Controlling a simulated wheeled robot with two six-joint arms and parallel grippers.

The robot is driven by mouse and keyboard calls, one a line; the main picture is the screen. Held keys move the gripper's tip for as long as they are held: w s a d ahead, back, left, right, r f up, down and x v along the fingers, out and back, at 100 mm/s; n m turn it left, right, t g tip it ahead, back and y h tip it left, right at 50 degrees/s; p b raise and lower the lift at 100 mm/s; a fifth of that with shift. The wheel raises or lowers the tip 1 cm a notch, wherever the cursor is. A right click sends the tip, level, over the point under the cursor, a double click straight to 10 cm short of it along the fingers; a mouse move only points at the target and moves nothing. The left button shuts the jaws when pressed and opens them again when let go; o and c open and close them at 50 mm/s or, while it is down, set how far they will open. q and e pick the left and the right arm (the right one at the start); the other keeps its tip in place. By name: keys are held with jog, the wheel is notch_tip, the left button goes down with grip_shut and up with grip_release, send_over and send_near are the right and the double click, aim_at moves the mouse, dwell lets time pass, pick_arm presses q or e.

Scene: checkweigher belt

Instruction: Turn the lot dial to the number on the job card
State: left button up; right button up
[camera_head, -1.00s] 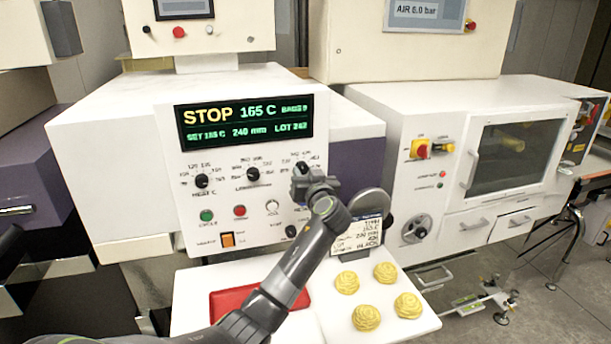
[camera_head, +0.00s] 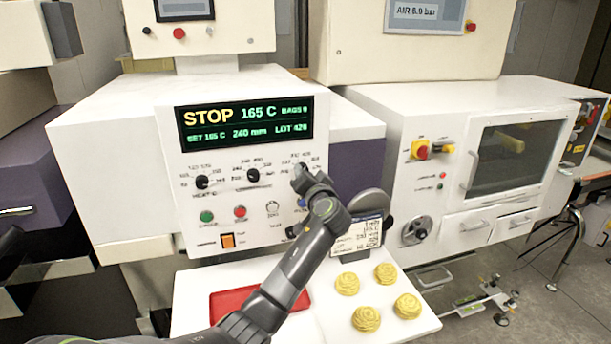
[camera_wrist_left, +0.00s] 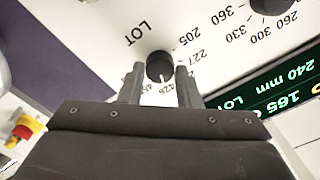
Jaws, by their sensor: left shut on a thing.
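The lot dial (camera_wrist_left: 160,65) is a small black knob beside the printed word LOT in the left wrist view. My left gripper (camera_wrist_left: 159,82) is shut on it, one finger on each side. In the head view my left gripper (camera_head: 303,178) reaches the right side of the control panel and hides the dial. The green display (camera_head: 245,122) shows STOP, 165 C, 240 mm and a LOT number that looks like 426, its last digit blurred. The job card (camera_head: 357,237) stands right of my forearm, its small text not clearly legible. My right gripper is out of view.
Two other black knobs (camera_head: 253,175) and green and red buttons (camera_head: 240,212) sit left of my gripper. Below are a red tray (camera_head: 222,301) and several yellow pasta nests (camera_head: 366,318) on a white shelf. A round grey disc (camera_head: 370,203) is beside the card.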

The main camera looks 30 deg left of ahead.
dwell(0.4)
pick_arm(q)
jog(key=o, duration=1)
jog(key=shift+c, duration=0.2)
jog(key=shift+d, duration=0.1)
jog(key=b+v, duration=0.6)
jog(key=v, duration=1.1)
jog(key=shift+d+b, duration=0.2)
jog(key=shift+b, duration=0.2)
jog(key=shift+s+f, duration=0.1)
jog(key=shift+s, duration=0.05)
